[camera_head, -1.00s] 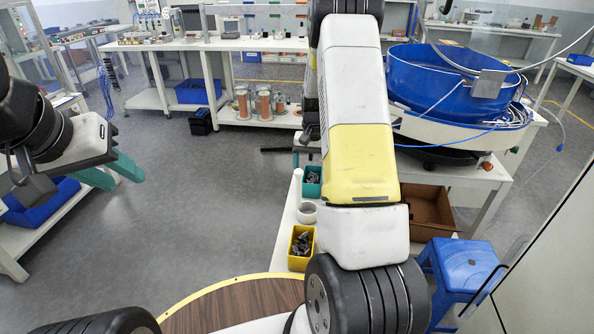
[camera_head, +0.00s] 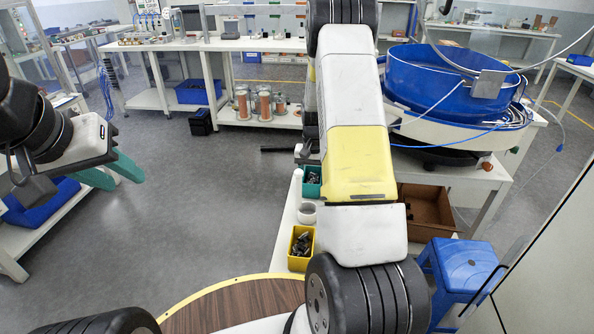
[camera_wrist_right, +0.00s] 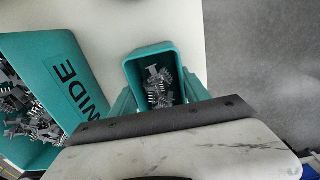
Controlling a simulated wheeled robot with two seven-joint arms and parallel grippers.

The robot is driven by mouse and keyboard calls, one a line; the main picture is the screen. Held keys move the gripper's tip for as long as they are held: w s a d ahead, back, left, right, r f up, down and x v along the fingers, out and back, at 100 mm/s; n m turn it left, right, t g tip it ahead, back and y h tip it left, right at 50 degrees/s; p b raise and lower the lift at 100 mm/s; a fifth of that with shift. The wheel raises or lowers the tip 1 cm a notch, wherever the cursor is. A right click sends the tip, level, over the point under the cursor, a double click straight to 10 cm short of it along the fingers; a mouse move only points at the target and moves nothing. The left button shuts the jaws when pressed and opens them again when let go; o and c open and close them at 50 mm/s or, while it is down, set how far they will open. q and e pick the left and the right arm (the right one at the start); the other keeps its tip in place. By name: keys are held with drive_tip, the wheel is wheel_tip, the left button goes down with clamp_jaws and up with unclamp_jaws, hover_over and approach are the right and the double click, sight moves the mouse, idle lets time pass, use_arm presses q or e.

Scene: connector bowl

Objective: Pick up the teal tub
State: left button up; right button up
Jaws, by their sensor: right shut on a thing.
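In the right wrist view, a small teal tub (camera_wrist_right: 146,61) with grey connector parts in it sits between the teal fingers of my right gripper (camera_wrist_right: 160,97). The gripper is shut on the tub, one finger along each side. A pale surface lies behind the tub; I cannot tell whether they touch. In the head view, my right arm hides most of that gripper. A teal container (camera_head: 312,182) shows beside the arm; I cannot tell whether it is the same tub. My left gripper (camera_head: 125,183) is open and empty over the floor at the left.
A larger teal bin (camera_wrist_right: 68,85) with dark lettering and grey parts stands left of the tub in the wrist view. In the head view, a yellow bin (camera_head: 301,246) and a white ring (camera_head: 307,213) stand on the white bench. A blue bowl feeder (camera_head: 440,82) stands at the right.

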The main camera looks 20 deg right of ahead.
wheel_tip(320, 180, up, 10)
idle(0.6)
idle(1.1)
